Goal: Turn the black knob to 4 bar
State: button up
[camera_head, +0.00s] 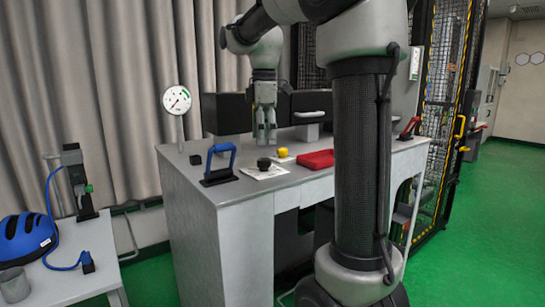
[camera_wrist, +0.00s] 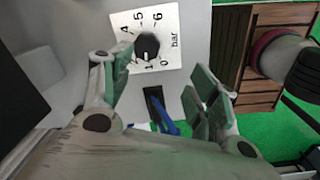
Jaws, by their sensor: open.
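The black knob (camera_head: 264,164) sits on a white dial plate (camera_head: 252,175) on the grey workbench. In the wrist view the knob (camera_wrist: 147,45) is at the top, with printed numbers and "bar" on its plate (camera_wrist: 172,20). The left finger covers part of the scale near 2 and 3. My gripper (camera_head: 266,132) is open and empty, pointing down above the bench, apart from the knob. In the wrist view its fingers (camera_wrist: 161,66) are spread, with the knob beyond their tips.
A yellow knob (camera_head: 283,153) is just behind the black one. A blue handle (camera_head: 220,164) stands to the left, a red tray (camera_head: 316,159) lies to the right. A round gauge (camera_head: 176,100) stands at the bench's back left; its reading is too small to tell.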

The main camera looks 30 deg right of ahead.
aim_at(264, 159)
jog(key=shift+w+d+f+n, duration=0.1)
jog(key=shift+w+d+n, duration=0.25)
jog(key=shift+w, duration=0.2)
jog(key=shift+w+d+n, duration=0.3)
jog(key=shift+w+n, duration=0.05)
jog(key=shift+w, duration=0.2)
notch_tip(264, 159, down, 8)
jog(key=shift+r, duration=0.15)
jog(key=c, duration=1)
